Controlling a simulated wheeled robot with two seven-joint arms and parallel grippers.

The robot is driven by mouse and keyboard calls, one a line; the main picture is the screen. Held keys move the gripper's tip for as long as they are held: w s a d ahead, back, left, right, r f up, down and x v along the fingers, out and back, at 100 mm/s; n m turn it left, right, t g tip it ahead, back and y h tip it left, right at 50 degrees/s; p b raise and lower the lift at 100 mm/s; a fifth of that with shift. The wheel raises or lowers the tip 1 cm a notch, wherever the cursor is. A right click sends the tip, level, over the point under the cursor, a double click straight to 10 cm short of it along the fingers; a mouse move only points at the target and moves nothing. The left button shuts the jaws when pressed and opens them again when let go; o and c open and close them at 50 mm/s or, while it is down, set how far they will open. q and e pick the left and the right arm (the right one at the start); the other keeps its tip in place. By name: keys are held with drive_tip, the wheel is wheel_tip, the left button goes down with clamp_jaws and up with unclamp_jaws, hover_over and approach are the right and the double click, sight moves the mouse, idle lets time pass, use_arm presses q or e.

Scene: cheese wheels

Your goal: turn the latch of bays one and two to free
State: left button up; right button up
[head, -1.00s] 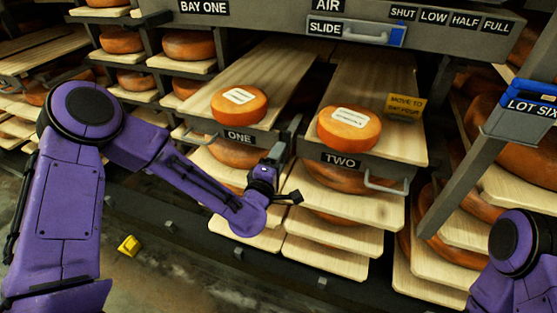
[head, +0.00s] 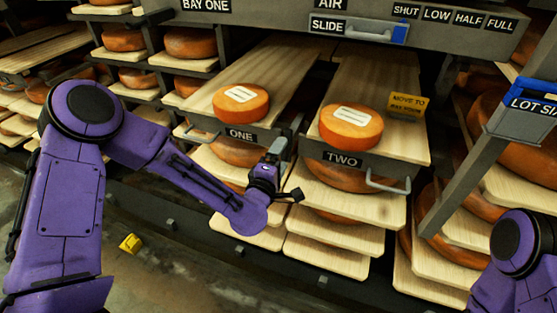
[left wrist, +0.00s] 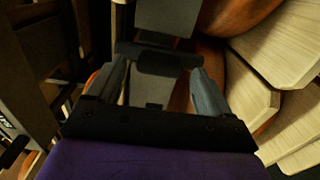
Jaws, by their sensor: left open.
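Bay one, marked by the ONE label (head: 241,134), and bay two, marked by the TWO label (head: 342,159), sit side by side on the rack. Each has a board with an orange cheese wheel, one on bay one (head: 241,103) and one on bay two (head: 351,126). My left gripper (head: 278,148) is at the gap between the two bay fronts. In the left wrist view its fingers (left wrist: 160,85) are spread, with a dark bar (left wrist: 158,57), perhaps a latch, across their tips; contact is unclear. The latches cannot be made out in the head view. My right gripper is out of view.
A metal handle (head: 388,184) juts from bay two's front, and another (head: 197,134) from bay one's left. An air slide (head: 357,30) is overhead.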

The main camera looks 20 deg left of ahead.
use_arm(q)
drive_tip(key=s, duration=1)
drive_tip(key=shift+s+a+b, duration=0.2)
drive_tip(key=shift+s+b, duration=0.05)
drive_tip(key=shift+b, duration=0.05)
